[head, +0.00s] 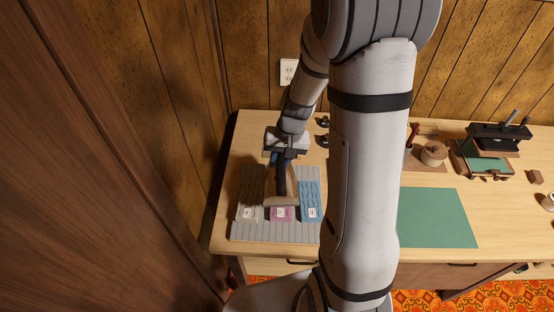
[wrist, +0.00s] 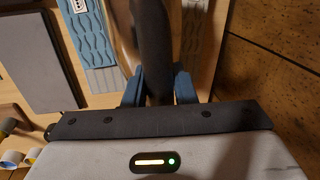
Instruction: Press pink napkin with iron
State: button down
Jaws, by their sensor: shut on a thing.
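My gripper (head: 281,160) is shut on the dark handle of the iron (head: 281,201) in the head view. In the wrist view, the blue fingertips of my gripper (wrist: 158,88) sit on either side of the iron's black handle (wrist: 153,50). The pink napkin (head: 281,214) lies in the middle of a row of three, with a pale label at its near end. The iron is over it and hides most of it. I cannot tell whether the iron's sole touches the cloth.
All lie on a ribbed grey mat (head: 272,234). A green mat (head: 437,218) lies right of my arm. Wooden wall panels stand behind and left.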

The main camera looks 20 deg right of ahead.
jog(key=shift+s+r+m, duration=0.1)
jog(key=shift+s+m, duration=0.2)
jog(key=shift+s, duration=0.3)
jog(key=shift+f+b, duration=2.35)
jog(key=shift+f, duration=0.5)
jog(key=shift+f+b, duration=0.5)
jog(key=shift+s+f, duration=0.2)
jog(key=shift+f, duration=0.05)
dwell(1.0)
jog(key=shift+w+r, duration=0.1)
dwell(2.1)
